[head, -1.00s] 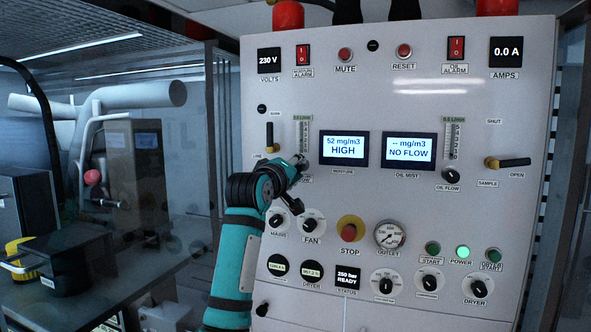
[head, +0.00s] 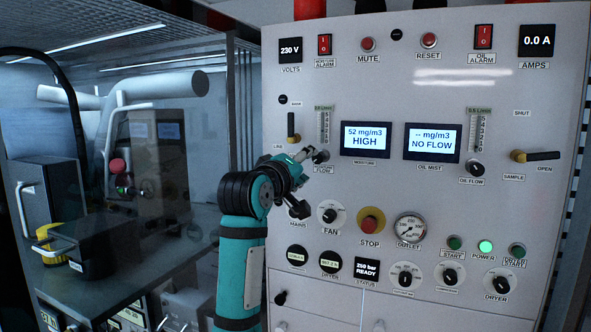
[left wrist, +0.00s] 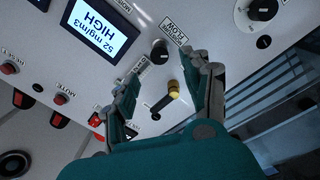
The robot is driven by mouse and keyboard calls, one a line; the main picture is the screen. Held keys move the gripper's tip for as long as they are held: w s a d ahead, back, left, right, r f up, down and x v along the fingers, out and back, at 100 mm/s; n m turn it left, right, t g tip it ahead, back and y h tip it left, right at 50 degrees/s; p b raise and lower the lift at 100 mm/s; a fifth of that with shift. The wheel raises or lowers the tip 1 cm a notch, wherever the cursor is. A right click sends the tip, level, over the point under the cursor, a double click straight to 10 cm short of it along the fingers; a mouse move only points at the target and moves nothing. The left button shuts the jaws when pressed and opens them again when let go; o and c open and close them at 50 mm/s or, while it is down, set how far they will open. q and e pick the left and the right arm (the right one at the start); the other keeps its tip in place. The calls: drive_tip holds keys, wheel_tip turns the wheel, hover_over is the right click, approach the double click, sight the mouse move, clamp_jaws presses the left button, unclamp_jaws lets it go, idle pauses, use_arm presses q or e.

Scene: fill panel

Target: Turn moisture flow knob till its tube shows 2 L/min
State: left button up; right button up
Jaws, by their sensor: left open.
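The moisture flow knob (head: 321,157) is a small black knob on the panel below its narrow scaled tube (head: 323,127). I cannot read the level in the tube. The moisture display (head: 366,139) reads 52 mg/m3 HIGH. My left gripper (head: 304,153) is at the knob's left side in the head view. In the left wrist view my left gripper (left wrist: 164,68) is open and empty, with the black knob (left wrist: 160,52) just beyond and between its fingertips. I see no clear contact. My right gripper is not in view.
A brass valve with a black handle (head: 292,127) is left of the tube and shows between my fingers in the left wrist view (left wrist: 168,96). The fan knob (head: 330,214) and red stop button (head: 370,222) are below. The oil flow knob (head: 474,168) is farther right.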

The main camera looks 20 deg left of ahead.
use_arm(q)
drive_tip(key=shift+s+a+f, duration=0.1)
drive_tip(key=shift+s+a, duration=0.05)
drive_tip(key=shift+s, duration=2.2)
